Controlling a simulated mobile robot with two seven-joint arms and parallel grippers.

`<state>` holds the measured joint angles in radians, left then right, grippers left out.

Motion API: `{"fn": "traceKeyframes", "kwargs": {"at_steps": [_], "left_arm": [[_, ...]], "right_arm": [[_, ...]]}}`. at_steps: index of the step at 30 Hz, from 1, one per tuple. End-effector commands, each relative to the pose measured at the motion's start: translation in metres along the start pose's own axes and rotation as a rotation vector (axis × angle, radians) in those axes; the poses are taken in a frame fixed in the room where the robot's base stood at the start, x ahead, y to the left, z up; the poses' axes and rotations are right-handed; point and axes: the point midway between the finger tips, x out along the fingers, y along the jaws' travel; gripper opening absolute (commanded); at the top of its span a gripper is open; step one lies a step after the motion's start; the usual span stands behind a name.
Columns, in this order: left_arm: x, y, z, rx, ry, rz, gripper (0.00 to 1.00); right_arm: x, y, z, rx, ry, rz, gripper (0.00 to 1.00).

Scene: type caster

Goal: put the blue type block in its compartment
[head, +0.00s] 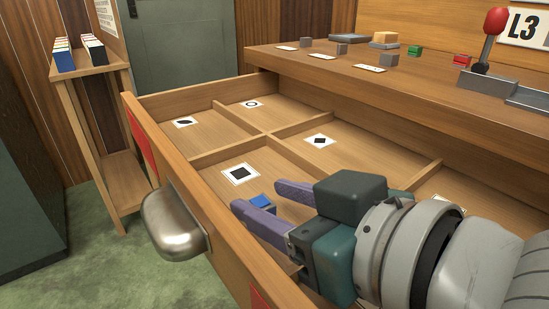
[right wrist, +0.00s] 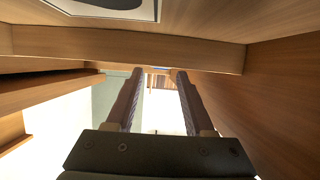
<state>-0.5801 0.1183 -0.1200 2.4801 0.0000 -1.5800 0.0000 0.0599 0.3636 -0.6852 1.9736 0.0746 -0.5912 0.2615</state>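The blue type block (head: 262,202) is in the drawer compartment with the black square card (head: 241,173), near the card's lower right corner. My right gripper (head: 259,197) reaches into that compartment from the right, and its two purple fingers stand apart on either side of the block. I cannot tell whether they touch it. The block's lower part is hidden. My left gripper is not in view.
The open drawer (head: 189,177) has thin dividers and other cards: a dark oval (head: 186,121), a ring (head: 251,104) and a diamond (head: 320,141).

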Motion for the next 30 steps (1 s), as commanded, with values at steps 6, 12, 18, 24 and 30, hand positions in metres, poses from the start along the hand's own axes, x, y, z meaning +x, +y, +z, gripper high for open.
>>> {"fn": "traceKeyframes", "kwargs": {"at_steps": [6, 12, 18, 24, 30], "left_arm": [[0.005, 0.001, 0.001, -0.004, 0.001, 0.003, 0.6], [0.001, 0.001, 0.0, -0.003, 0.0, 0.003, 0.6], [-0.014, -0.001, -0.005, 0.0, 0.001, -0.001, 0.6], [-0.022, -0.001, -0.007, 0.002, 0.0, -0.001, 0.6], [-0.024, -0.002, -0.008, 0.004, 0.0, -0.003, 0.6]], "right_arm": [[0.003, -0.001, 0.024, 0.0, -0.044, 0.0, 0.61], [-0.001, 0.0, 0.013, -0.001, -0.044, 0.001, 0.61], [-0.039, 0.0, 0.006, 0.002, -0.043, 0.001, 0.61], [-0.069, 0.0, 0.003, 0.004, -0.037, 0.003, 0.61], [-0.078, 0.0, 0.001, 0.004, -0.031, 0.003, 0.61]]}}
